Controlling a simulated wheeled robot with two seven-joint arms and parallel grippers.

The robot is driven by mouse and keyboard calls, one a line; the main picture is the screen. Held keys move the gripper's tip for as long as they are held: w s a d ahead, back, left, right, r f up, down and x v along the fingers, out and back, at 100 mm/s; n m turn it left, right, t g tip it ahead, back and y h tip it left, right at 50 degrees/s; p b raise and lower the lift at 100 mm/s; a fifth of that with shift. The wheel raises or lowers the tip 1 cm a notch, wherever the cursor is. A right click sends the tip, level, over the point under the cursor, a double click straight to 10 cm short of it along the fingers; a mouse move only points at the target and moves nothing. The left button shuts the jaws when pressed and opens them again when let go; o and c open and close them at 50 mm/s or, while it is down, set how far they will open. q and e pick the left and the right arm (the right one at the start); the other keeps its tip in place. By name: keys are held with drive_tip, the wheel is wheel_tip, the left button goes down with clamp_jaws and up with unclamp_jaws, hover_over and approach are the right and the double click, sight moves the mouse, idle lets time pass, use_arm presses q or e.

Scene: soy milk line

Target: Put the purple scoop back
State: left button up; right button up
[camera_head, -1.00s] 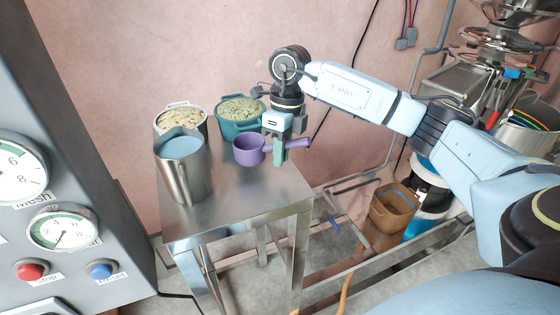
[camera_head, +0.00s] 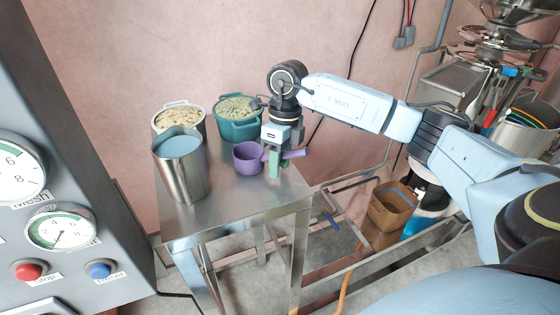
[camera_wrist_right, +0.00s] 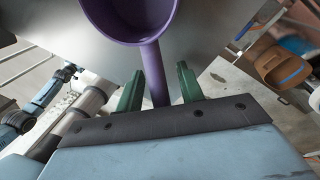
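The purple scoop (camera_head: 246,158) is on the metal table (camera_head: 235,200), its cup to the left and its handle pointing right. My right gripper (camera_head: 273,170) is down at the handle from above. In the right wrist view, the green fingertips of the gripper (camera_wrist_right: 161,80) stand on both sides of the purple scoop's handle (camera_wrist_right: 157,78), with narrow gaps showing beside it. The gripper looks open around the handle. The cup's underside contact is hard to see. My left gripper is not in view.
A steel pitcher (camera_head: 182,178) with bluish-white liquid stands left of the scoop. A white pot of pale beans (camera_head: 180,116) and a teal pot (camera_head: 238,130) of greenish contents stand behind. Bare tabletop lies in front. A brown bin (camera_head: 390,208) stands lower right.

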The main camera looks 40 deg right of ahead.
wheel_tip(320, 180, up, 12)
drive_tip(key=w+d, duration=0.1)
drive_tip(key=d, duration=0.1)
